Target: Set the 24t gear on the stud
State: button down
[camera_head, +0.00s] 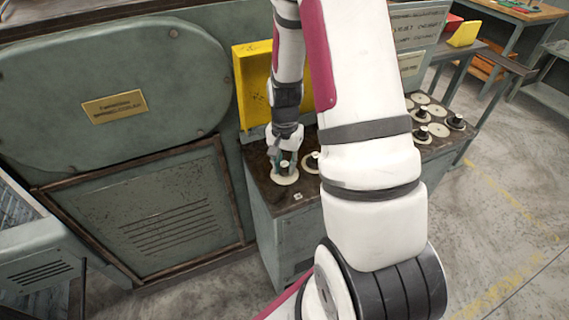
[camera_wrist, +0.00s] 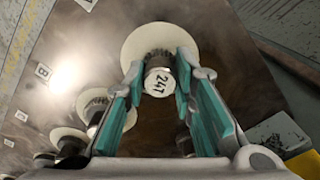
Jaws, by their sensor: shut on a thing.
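The 24t gear (camera_wrist: 158,81) shows in the wrist view as a dark toothed part with a pale cap marked "24T". My gripper (camera_wrist: 158,72) is shut on it, with a teal finger on each side of the cap. It is over a cream disc (camera_wrist: 135,42) on the bench top; I cannot tell whether it touches the disc. In the head view my gripper (camera_head: 285,157) points down at the bench's left end, above the same disc (camera_head: 286,178). I cannot make out a bare stud.
More dark gears (camera_wrist: 95,107) on cream discs stand close by on the brown bench top (camera_head: 290,200). Bare discs (camera_head: 421,98) and several gears are at its right end. A yellow panel (camera_head: 252,85) rises behind my gripper. A green machine (camera_head: 110,90) stands left.

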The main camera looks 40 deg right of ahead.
jog(key=shift+f, duration=0.25)
jog(key=c, duration=1.2)
grip_release()
jog(key=shift+c, duration=0.2)
notch_tip(320, 180, up, 25)
jog(key=p, duration=0.6)
jog(key=shift+p, duration=0.35)
